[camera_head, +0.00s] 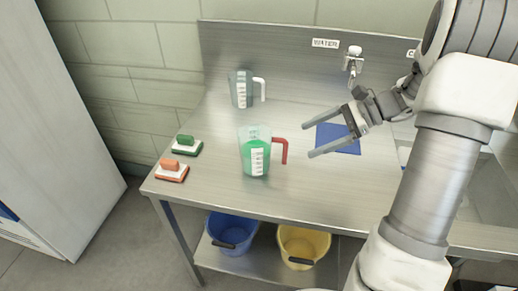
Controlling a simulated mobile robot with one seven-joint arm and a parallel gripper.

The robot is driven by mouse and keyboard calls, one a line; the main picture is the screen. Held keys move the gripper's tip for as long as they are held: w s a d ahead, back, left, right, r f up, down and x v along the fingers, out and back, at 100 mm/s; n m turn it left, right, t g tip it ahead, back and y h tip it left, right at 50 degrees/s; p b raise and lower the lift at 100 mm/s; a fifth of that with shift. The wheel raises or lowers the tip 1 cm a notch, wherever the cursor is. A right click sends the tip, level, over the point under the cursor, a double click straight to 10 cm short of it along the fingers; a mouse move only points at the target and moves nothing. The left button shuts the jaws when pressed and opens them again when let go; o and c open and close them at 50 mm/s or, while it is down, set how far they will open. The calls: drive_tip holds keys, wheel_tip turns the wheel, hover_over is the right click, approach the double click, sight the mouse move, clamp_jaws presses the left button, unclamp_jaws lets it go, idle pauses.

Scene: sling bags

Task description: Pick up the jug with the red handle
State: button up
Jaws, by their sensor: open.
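The jug with the red handle (255,152) stands upright on the steel counter (210,205). It is clear, holds green liquid and has a white scale label on its front. Its red handle (281,148) points right, toward my gripper. My gripper (306,141) is open and empty, its two fingers spread and pointing left. The fingertips appear just right of the red handle, apart from it in the picture. The exact height and depth gap cannot be told. A second clear jug (240,90) with a white handle stands farther back.
A green-topped brush (187,145) and an orange-topped brush (172,171) lie at the counter's left edge. A blue mat (340,146) lies below my gripper. A tap (353,62) is on the back wall. Blue (230,232) and yellow (302,246) buckets stand on the shelf underneath.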

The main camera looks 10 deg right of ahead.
drive_tip(key=w+d+f+m+t+y+b, duration=0.1)
drive_tip(key=d+f+m+t+y+b, duration=0.15)
drive_tip(key=d+f, duration=0.3)
drive_tip(key=h, duration=0.1)
approach(269, 167)
drive_tip(key=shift+m+g, duration=0.25)
drive_tip(key=shift+m, duration=0.1)
drive_tip(key=w+a, duration=0.1)
drive_tip(key=a, duration=0.2)
drive_tip(key=w+a+f, duration=0.1)
drive_tip(key=a, duration=0.1)
drive_tip(key=w+a, duration=0.2)
drive_tip(key=a, duration=0.1)
drive_tip(key=shift+a+f, duration=0.15)
drive_tip(key=shift+a, duration=0.2)
clamp_jaws()
